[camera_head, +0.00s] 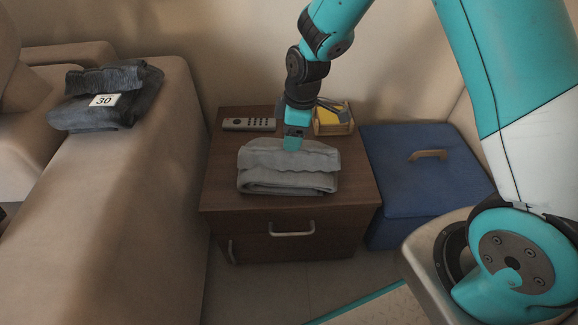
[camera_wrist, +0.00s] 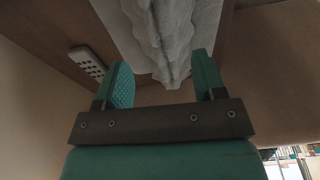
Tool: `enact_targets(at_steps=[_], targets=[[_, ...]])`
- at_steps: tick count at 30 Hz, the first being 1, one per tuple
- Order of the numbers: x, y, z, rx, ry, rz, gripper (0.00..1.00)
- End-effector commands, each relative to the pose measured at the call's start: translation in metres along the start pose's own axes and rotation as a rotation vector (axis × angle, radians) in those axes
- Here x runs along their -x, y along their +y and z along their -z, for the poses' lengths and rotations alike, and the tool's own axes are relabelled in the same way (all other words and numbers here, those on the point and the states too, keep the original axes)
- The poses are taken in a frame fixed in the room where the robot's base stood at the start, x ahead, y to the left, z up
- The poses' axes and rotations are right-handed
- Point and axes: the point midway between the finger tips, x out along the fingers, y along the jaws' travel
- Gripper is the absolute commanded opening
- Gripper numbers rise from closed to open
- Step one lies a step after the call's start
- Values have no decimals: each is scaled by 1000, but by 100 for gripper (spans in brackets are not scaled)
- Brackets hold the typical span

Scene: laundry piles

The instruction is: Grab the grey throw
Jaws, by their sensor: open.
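The grey throw (camera_head: 288,180) lies folded on top of a brown wooden nightstand (camera_head: 225,160). It also shows in the wrist view (camera_wrist: 165,35), hanging between and just beyond the fingertips. My gripper (camera_head: 293,143) is at the throw's top back edge in the head view, pointing down. In the wrist view my gripper (camera_wrist: 162,82) is open, with one teal finger on each side of the throw's folded edge. I cannot tell whether the fingers touch the cloth.
A remote (camera_head: 249,124) lies behind the throw at left; a small wooden box with yellow and grey items (camera_head: 333,118) is behind at right. A blue lidded box (camera_head: 420,175) stands right of the nightstand. Dark folded cloth with a "30" tag (camera_head: 105,95) lies on the beige sofa (camera_head: 130,200).

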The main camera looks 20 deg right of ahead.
Motion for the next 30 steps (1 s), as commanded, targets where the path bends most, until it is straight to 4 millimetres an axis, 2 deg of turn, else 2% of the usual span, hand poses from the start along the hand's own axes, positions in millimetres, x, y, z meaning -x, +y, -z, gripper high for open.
enact_targets(at_steps=[3, 7, 15, 23, 24, 30], targets=[[-23, -4, -2, 0, -2, 4, 64], [-42, -4, -1, 0, -2, 3, 64], [-44, -4, -1, 0, -1, 2, 64], [-44, -4, -1, 0, -1, 2, 4], [-44, -4, -1, 0, -1, 2, 0], [-43, -3, 0, 0, 0, 1, 0]])
